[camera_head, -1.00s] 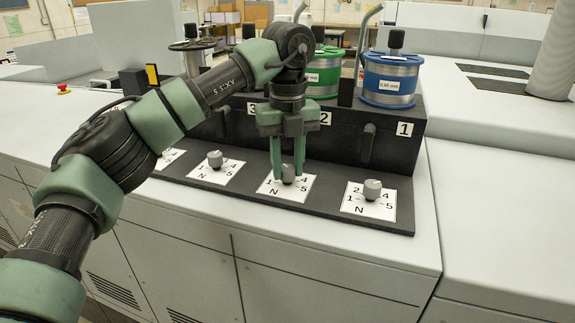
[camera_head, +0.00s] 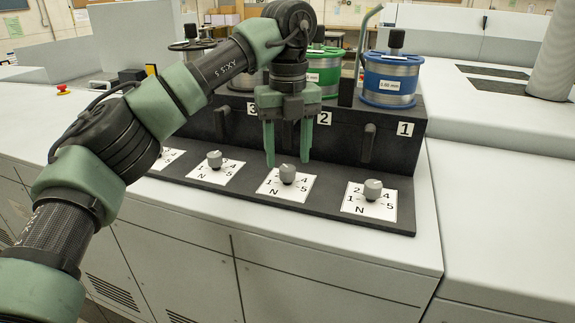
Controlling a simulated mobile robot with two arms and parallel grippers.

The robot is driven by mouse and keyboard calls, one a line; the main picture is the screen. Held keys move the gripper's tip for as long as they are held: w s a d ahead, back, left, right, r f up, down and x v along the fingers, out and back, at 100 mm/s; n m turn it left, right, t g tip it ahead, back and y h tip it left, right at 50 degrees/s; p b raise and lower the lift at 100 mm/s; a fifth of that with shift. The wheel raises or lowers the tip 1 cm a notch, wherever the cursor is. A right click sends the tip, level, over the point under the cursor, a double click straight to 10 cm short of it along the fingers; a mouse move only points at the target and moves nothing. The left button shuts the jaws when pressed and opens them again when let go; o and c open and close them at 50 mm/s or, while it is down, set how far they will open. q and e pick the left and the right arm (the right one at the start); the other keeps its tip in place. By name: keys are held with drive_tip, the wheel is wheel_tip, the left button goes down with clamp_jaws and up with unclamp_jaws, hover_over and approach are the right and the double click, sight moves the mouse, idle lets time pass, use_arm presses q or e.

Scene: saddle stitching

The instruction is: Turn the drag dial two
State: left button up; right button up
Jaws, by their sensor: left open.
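The drag dial for station two is a small grey knob (camera_head: 287,173) on a white card marked N, 1, 5 and other numbers (camera_head: 292,193). It stands below the white "2" label (camera_head: 324,118) on the black housing. My left gripper (camera_head: 287,163) points down at this dial. Its two green fingers are spread wide and empty, with the tips just above and behind the knob, apart from it. The knob's top shows clear below the fingers. My right gripper is not in view.
Another dial (camera_head: 372,189) on its card stands to the right, below label "1" (camera_head: 405,129); another (camera_head: 215,159) stands to the left. A blue wire spool (camera_head: 390,76) and a green one sit on the black housing (camera_head: 345,150). The white machine top right of them is clear.

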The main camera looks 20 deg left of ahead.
sight(288, 168)
use_arm(q)
wheel_tip(288, 168, up, 5)
drive_tip(key=shift+f, duration=0.15)
